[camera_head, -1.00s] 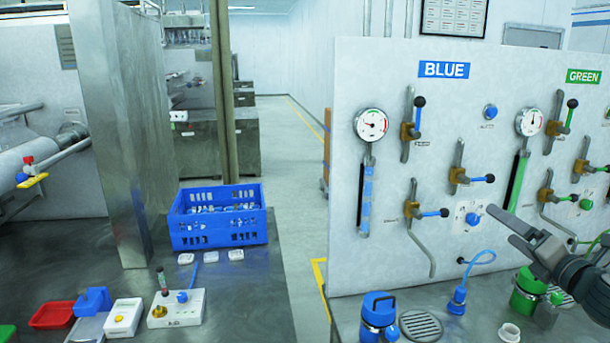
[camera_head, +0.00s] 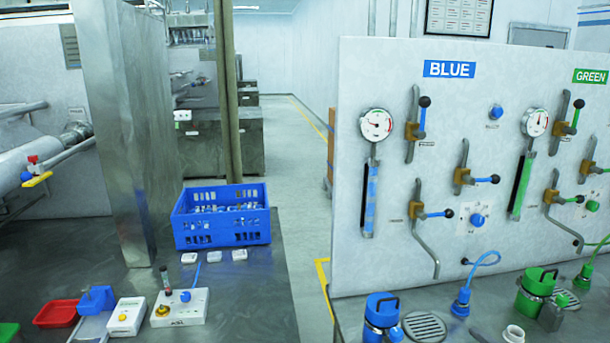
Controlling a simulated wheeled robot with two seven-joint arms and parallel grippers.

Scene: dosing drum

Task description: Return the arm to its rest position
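Neither of my grippers shows in the head view now, and no part of my arms is visible. The white dosing panel (camera_head: 450,150) stands at the right with its BLUE sign (camera_head: 449,69) and GREEN sign (camera_head: 590,76). Its blue-handled valves, gauges and knobs are all unobstructed. A blue canister (camera_head: 381,315) and a green canister (camera_head: 536,290) stand on the bench below the panel.
A blue crate (camera_head: 221,216) with small items stands on the left steel table (camera_head: 240,300). An open floor aisle (camera_head: 297,200) lies between table and panel.

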